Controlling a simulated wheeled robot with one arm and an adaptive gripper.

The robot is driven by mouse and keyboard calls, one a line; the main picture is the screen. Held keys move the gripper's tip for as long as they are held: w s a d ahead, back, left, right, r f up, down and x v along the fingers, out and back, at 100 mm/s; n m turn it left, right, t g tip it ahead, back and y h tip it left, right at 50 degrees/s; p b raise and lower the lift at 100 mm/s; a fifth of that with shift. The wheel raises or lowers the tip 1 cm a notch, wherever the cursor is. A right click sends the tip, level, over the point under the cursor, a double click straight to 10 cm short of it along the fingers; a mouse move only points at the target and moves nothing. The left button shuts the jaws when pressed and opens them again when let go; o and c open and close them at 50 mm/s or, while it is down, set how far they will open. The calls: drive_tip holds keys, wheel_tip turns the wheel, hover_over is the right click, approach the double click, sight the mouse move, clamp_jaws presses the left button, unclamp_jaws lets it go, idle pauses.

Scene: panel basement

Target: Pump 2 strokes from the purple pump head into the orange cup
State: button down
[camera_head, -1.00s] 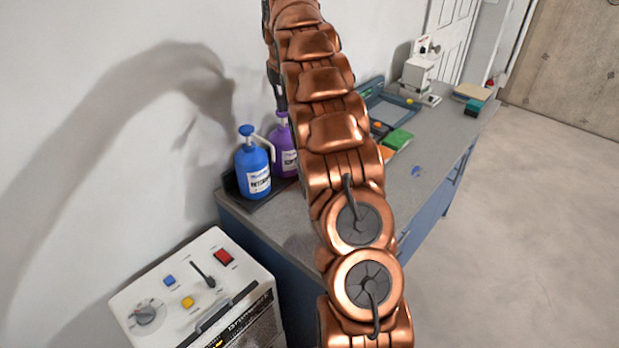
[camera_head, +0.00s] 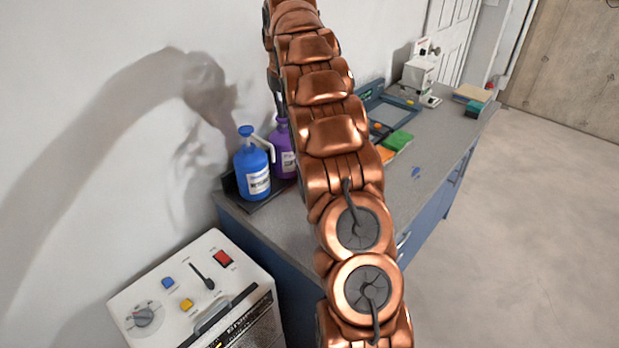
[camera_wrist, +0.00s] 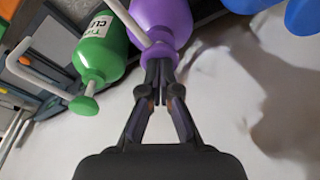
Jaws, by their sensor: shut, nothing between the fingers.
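The purple pump bottle (camera_head: 286,160) stands on the counter by the wall, partly hidden behind my arm. In the wrist view its purple body (camera_wrist: 165,14) is at the top centre, with a white spout pointing up-left. My gripper (camera_wrist: 158,68) is shut and empty, its fingertips over the purple pump head. I cannot tell whether they touch it. In the head view only a dark part of the gripper shows above the bottle, beside my arm. I cannot make out the orange cup in either view.
A blue pump bottle (camera_head: 253,176) stands left of the purple one. A green pump bottle (camera_wrist: 100,48) is close by in the wrist view. A white control box (camera_head: 195,290) stands at front left. Green and orange flat items (camera_head: 397,141) lie farther along the counter.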

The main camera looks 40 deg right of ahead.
drive_tip(key=shift+r+p, duration=1.1)
drive_tip(key=shift+r, duration=0.85)
drive_tip(key=shift+r, duration=0.1)
wheel_tip(320, 180, up, 6)
drive_tip(key=p, duration=0.4)
drive_tip(key=shift+a, duration=0.1)
